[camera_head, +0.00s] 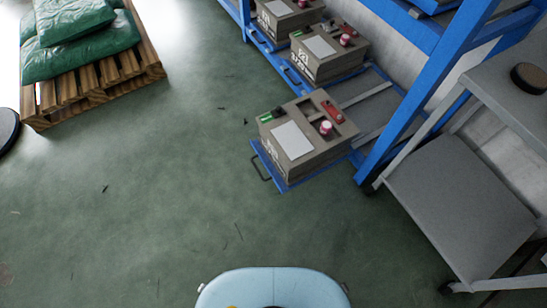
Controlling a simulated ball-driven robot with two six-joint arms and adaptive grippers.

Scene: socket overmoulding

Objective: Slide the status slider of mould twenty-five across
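A grey-brown box-shaped mould (318,157) sits on a pulled-out blue tray (270,170) in front of the rack. Its top has a pale blank plate (292,140), a small green and black part (266,117) at the left corner, a red part (333,112) at the far right and a pink-red knob (326,128). Lettering on its front side is too small to read. I cannot tell which mould is twenty-five, or which small part is the status slider. Neither of my grippers is in view.
Similar moulds (325,70) stand further back on the blue rack (408,105). A grey cart (455,190) with a dark round object (529,78) stands at right. A wooden pallet (95,85) with green sacks (80,55) is at upper left. The green floor between is clear.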

